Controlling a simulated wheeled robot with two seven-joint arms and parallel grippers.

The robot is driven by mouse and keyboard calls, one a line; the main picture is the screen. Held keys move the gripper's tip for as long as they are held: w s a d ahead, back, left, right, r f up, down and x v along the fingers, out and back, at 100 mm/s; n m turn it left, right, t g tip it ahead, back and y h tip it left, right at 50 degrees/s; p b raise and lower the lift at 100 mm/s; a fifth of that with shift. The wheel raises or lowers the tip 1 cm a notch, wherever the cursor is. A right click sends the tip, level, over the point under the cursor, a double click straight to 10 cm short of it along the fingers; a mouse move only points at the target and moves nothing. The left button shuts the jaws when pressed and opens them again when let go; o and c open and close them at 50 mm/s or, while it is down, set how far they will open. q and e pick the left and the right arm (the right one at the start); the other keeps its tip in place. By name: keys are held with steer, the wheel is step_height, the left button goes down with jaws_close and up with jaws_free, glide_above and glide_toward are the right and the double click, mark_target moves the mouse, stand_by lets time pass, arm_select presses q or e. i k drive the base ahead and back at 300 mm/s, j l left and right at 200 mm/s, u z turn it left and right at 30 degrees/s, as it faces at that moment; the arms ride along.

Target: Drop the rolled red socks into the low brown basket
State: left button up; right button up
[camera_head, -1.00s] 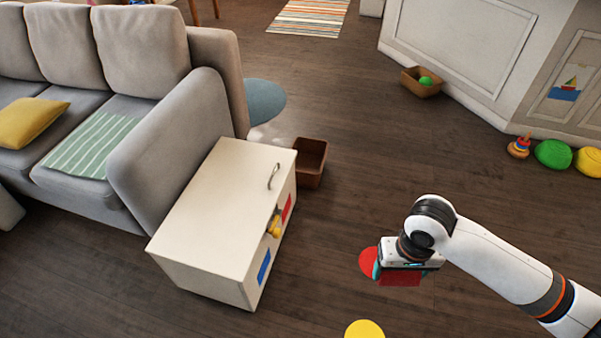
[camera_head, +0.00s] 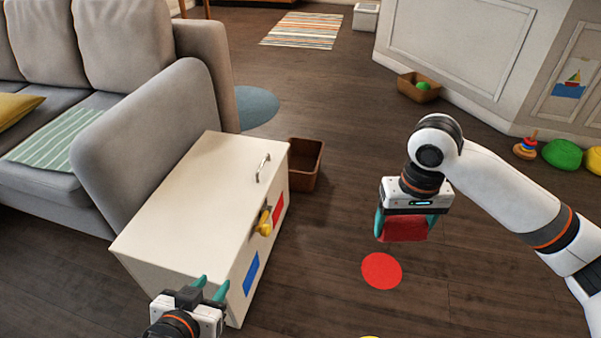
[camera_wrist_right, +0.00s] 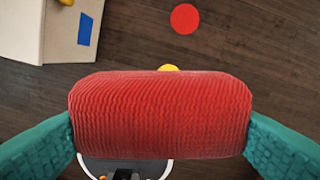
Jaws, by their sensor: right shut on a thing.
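The rolled red socks (camera_head: 404,229) are held between the teal fingers of my right gripper (camera_head: 405,226), above the floor. In the right wrist view the roll (camera_wrist_right: 160,115) lies crosswise, with a finger pressed on each end. A dark brown basket (camera_head: 318,172) stands on the floor just behind the white cabinet, left of the right gripper. A lower, lighter brown basket (camera_head: 404,87) with a green ball in it stands farther back by the wall panel. My left gripper (camera_head: 211,287) is at the bottom, in front of the cabinet, its fingers apart and empty.
The white cabinet (camera_head: 190,190) with a yellow handle stands beside the grey sofa (camera_head: 150,120). A red disc (camera_head: 381,271) lies on the floor below the right gripper. A stacking toy (camera_head: 525,147) and green object (camera_head: 562,154) are at right.

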mark_target(301, 165)
steer(key=i+l+u, duration=0.1)
steer(key=u, duration=0.35)
steer(key=i+l+u, duration=0.2)
steer(key=u, duration=0.2)
steer(key=i+l+u, duration=0.15)
steer(key=u, duration=0.3)
steer(key=i+l+u, duration=0.1)
steer(key=l, duration=0.45)
steer(key=i+l+u, duration=0.1)
steer(key=l, duration=0.45)
steer(key=i+l+u, duration=0.1)
steer(key=i+l, duration=0.15)
steer(key=l, duration=0.35)
steer(key=i+l+u, duration=0.15)
steer(key=l, duration=0.45)
steer(key=l+u, duration=0.1)
steer(key=l, duration=0.45)
